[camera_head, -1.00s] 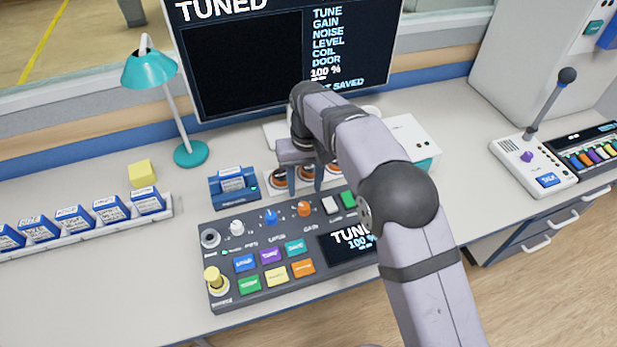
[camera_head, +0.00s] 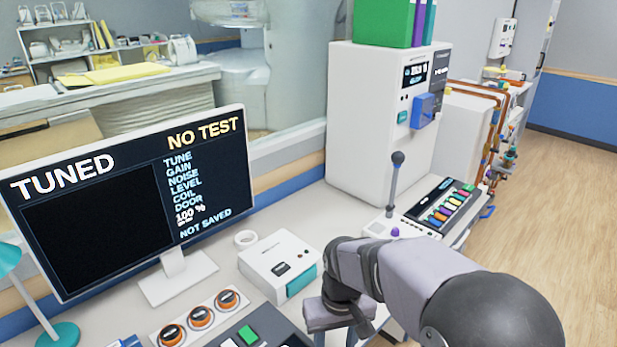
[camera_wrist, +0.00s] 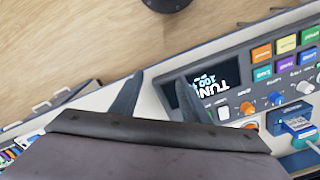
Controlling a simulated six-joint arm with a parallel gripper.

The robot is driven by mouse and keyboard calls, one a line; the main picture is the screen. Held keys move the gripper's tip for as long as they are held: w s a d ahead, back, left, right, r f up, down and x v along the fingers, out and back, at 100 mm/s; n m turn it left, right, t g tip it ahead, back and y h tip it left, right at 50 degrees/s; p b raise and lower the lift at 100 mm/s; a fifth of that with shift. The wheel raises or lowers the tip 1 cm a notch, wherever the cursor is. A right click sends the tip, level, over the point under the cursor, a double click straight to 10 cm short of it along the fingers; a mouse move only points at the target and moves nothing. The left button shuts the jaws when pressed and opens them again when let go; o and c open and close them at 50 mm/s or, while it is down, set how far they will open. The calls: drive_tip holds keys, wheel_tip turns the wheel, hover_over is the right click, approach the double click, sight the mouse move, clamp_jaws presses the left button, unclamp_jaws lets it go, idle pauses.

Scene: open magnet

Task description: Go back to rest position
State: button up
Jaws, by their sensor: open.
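My gripper (camera_head: 338,332) is at the bottom of the head view, in front of the white box with the teal front; its fingertips are cut off there. In the wrist view my gripper (camera_wrist: 157,92) shows two dark fingers spread apart with nothing between them. They are above the desk's front edge, beside the small "TUNED 100 %" screen of the dark control panel (camera_wrist: 240,68). Only a corner of that panel (camera_head: 226,342) shows in the head view. The large monitor (camera_head: 95,228) reads TUNED, NO TEST, 100 % and NOT SAVED.
The white box (camera_head: 277,255) and three orange dials (camera_head: 200,317) stand near the gripper. A lever (camera_head: 394,185) and a console with coloured keys (camera_head: 445,208) are at the right, before a white cabinet (camera_head: 365,125). Open floor (camera_wrist: 70,45) lies beyond the desk edge.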

drive_tip(key=s+d+f+m, duration=0.2)
drive_tip(key=s+d, duration=0.7)
drive_tip(key=s, duration=0.3)
drive_tip(key=shift+d+m, duration=0.2)
drive_tip(key=shift+m, duration=0.1)
idle(1.3)
